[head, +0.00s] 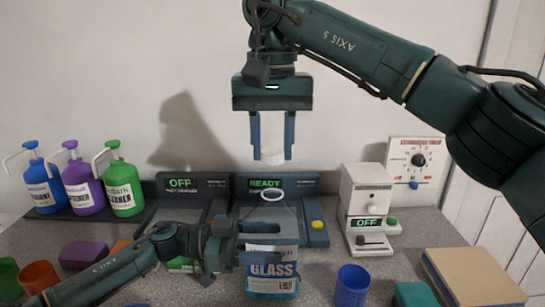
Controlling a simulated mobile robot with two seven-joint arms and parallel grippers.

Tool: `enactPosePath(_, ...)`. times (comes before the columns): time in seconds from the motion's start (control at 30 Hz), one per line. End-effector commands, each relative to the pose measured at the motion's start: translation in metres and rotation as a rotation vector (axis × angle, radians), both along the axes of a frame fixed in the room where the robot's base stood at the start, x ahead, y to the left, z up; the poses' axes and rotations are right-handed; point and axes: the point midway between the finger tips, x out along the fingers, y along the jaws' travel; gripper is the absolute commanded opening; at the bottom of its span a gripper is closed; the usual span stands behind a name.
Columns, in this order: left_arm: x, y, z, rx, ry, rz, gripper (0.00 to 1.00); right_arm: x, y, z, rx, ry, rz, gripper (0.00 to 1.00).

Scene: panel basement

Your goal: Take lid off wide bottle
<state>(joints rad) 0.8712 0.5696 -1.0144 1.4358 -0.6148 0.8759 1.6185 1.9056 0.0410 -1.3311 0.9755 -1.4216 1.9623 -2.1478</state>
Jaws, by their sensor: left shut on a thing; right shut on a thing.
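The wide bottle (272,283) is translucent blue with a "GLASS" label and stands upright on the counter, in front of the unit reading READY. A pale ring at its top looks like its open mouth (272,195). My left gripper (272,241) comes in from the left and is shut on the bottle's upper part; its fingers cover some of the body. My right gripper (272,150) points down above the bottle, shut on a small white lid (272,155). A clear gap separates the lid from the bottle.
Blue (43,185), purple (82,188) and green (122,187) pump bottles stand at the back left. A white dispenser (367,212) stands right of the bottle. A blue cup (351,287) is front right, near a tan box (475,280). A purple block (83,255) and orange cup (39,276) lie left.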

Motion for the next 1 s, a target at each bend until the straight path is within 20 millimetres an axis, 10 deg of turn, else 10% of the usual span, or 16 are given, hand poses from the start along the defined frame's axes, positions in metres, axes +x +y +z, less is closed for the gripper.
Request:
enactPosePath(0.27, 0.0, 0.0, 0.0, 0.0, 0.001, 0.0, 0.0, 0.0, 0.0, 0.007, 0.001, 0.0, 0.0, 0.05)
enactPosePath(0.3, 0.0, 0.0, 0.0, 0.0, 0.001, 0.0, 0.62, 0.0, 0.0, 0.006, 0.001, 0.0, 0.0, 0.05)
enactPosePath(0.6, 0.0, 0.0, 0.0, 0.0, 0.001, 0.0, 0.86, 0.0, 0.0, 0.006, 0.0, 0.0, 0.0, 0.05)
enactPosePath(1.0, 0.0, 0.015, -0.001, 0.002, 0.0, 0.002, 0.86, 0.0, 0.0, 0.004, 0.0, 0.001, -0.001, 0.05)
